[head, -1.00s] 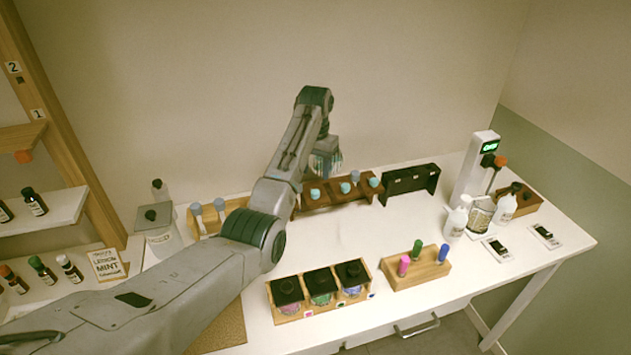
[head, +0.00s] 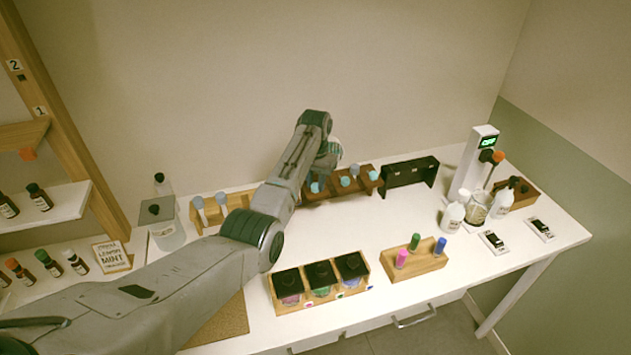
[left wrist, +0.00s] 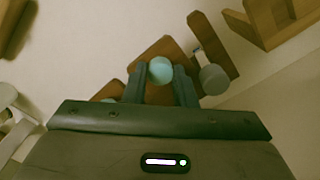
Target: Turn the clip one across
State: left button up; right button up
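A dark brown rack (head: 345,189) at the back of the table holds several teal-topped pieces. I cannot tell for sure which piece is the clip. My left gripper (left wrist: 160,84) points down over the left part of this rack, its fingers apart on either side of one teal round top (left wrist: 160,70). I cannot tell whether the fingers touch it. In the head view my wrist (head: 329,160) hides the fingertips and part of the rack. Another teal top (head: 344,181) stands just right of the gripper. My right gripper is out of view.
A light wooden rack (head: 232,205) with grey-blue-topped pieces stands to the left, a black stand (head: 409,173) to the right. A box of black-lidded jars (head: 320,292) and a holder with coloured pegs (head: 415,262) stand in front. The table middle is clear.

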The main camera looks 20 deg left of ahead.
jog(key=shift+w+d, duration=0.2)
pick_arm(q)
jog(key=shift+n, duration=0.4)
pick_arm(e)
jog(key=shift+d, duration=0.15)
pick_arm(q)
jog(key=shift+n, duration=0.3)
jog(key=n, duration=0.6)
jog(key=shift+r, duration=0.1)
jog(key=n, duration=0.8)
jog(key=shift+n, duration=1.2)
